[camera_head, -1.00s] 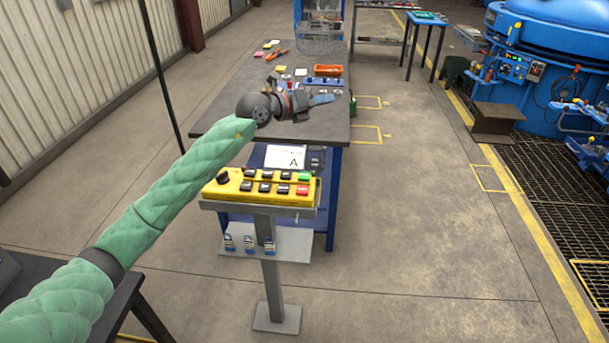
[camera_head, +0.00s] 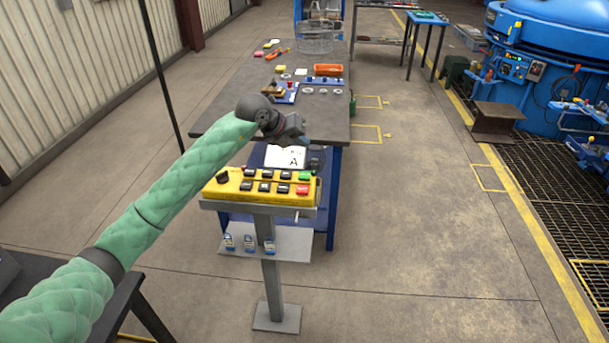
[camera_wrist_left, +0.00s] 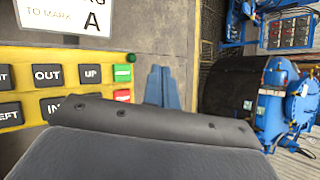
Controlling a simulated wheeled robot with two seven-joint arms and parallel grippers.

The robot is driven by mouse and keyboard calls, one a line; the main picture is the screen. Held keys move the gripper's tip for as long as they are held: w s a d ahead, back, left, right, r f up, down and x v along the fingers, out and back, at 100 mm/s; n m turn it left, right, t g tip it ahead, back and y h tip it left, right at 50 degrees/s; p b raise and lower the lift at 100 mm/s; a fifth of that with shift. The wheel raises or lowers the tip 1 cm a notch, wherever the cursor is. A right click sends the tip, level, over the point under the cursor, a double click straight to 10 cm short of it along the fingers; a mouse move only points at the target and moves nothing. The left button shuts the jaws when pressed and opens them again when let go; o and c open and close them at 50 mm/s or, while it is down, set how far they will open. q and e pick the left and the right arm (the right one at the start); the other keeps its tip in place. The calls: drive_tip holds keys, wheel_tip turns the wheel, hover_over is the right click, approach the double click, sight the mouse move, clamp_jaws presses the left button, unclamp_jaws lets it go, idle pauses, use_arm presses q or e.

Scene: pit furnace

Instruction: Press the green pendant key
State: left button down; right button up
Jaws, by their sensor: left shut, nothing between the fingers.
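The yellow pendant (camera_head: 258,187) sits on top of a grey stand, with rows of black keys. The green key (camera_head: 305,176) is at its right end, above the red key (camera_head: 302,190). My left gripper (camera_head: 305,158) is above and just beyond the green key, its blue fingers pointing downward. In the left wrist view the fingers (camera_wrist_left: 161,86) are shut together and empty, to the right of the green key (camera_wrist_left: 122,73) and apart from it in the picture. My wrist housing hides the lower part of the pendant there. My right gripper is not in view.
A dark workbench (camera_head: 225,124) behind the pendant holds an orange tray (camera_head: 328,70), a wire basket and small parts. A white card (camera_head: 287,157) marked A stands behind the pendant. Padlocks hang on the stand's lower plate (camera_head: 290,244). The floor to the right is open.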

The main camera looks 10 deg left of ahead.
sight(302, 176)
use_arm(q)
drive_tip(key=shift+f, duration=0.1)
